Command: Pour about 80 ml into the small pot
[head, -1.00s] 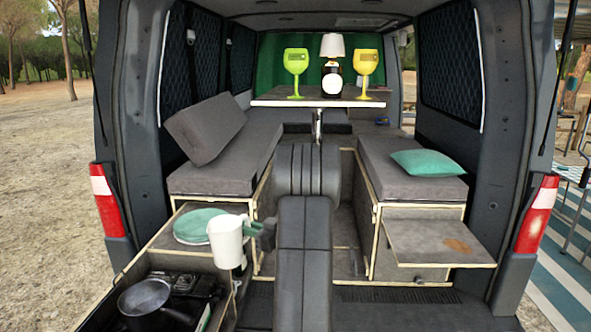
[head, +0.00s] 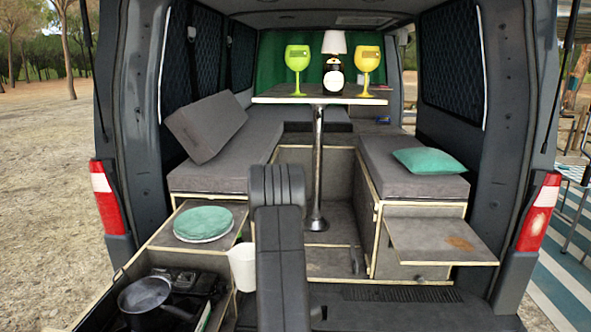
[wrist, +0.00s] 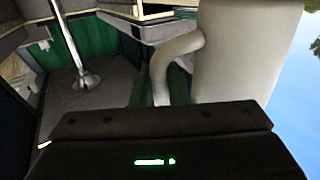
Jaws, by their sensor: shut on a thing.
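The small pot (head: 146,294) is a dark pan on the black camping stove at the lower left in the head view. What is inside it cannot be made out. A white jug (head: 242,268) hangs to the right of the stove, apart from the pot, and looks about upright. In the wrist view the jug (wrist: 245,50) fills the upper right, with its curved handle (wrist: 188,42) towards the left. My gripper (wrist: 165,85) is shut on this handle. In the head view my arm hides the gripper and part of the jug. The jug's contents are hidden.
Green plates (head: 203,223) lie on the drawer top behind the stove (head: 190,284). A pull-out shelf (head: 440,241) is at the right. The table (head: 320,99) further back holds two goblets (head: 298,58) and a lamp (head: 334,72). The van floor between the benches is clear.

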